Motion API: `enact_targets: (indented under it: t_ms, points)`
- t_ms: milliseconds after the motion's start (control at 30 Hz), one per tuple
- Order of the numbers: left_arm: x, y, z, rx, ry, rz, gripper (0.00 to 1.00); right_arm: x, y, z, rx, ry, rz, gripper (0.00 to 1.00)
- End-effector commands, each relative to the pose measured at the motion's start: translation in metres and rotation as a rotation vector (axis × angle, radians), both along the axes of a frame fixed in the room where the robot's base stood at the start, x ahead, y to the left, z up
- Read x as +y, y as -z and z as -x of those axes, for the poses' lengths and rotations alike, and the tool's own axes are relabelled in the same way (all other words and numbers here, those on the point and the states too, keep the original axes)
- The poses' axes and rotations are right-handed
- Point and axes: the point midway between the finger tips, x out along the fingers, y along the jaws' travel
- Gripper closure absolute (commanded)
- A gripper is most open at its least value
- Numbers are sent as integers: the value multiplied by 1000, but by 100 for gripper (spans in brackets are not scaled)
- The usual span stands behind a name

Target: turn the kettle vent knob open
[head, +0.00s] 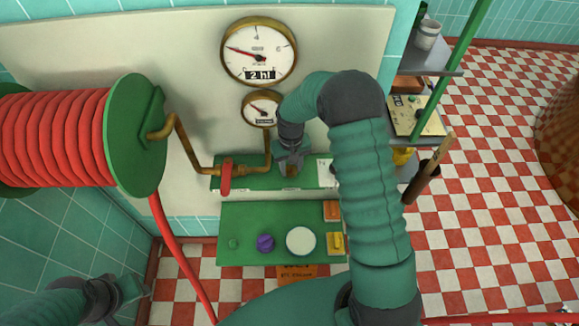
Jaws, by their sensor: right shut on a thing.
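My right gripper (291,157) reaches down over the upper green ledge (243,183) below the gauges. It is shut on a small brownish knob-like part (291,171), mostly hidden by the fingers. I cannot tell which way that part is turned or whether it is the vent knob. A red valve handle (226,179) sits on the brass pipe to its left. The lower green panel (240,215) carries a purple knob (265,243), a small green knob (233,243) and a round white part (301,240). My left gripper (137,288) is at the lower left, away from the panels.
A large gauge (258,51) and a smaller gauge (261,108) hang on the cream board. A red hose reel (55,138) stands at the left, its hose hanging down. Shelves (425,57) stand at the right. Checkered floor (490,180) is open beyond; a copper vessel (560,130) shows far right.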

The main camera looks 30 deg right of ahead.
Motion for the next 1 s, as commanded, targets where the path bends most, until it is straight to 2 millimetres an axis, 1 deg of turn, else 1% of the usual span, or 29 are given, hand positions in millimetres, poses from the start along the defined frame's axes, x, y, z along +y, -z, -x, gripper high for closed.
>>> enact_targets:
  t_ms: [33, 267, 1000]
  points:
    - [0, -1, 0, 0, 0, 0, 64, 4, -1, -2, -5, -17, -5, 100]
    - [0, -3, 0, 0, 1, 0, 64, 4, -2, -3, -6, -149, -5, 100]
    - [0, -17, 0, 0, 1, 0, 64, 5, -3, -4, -3, -810, -5, 100]
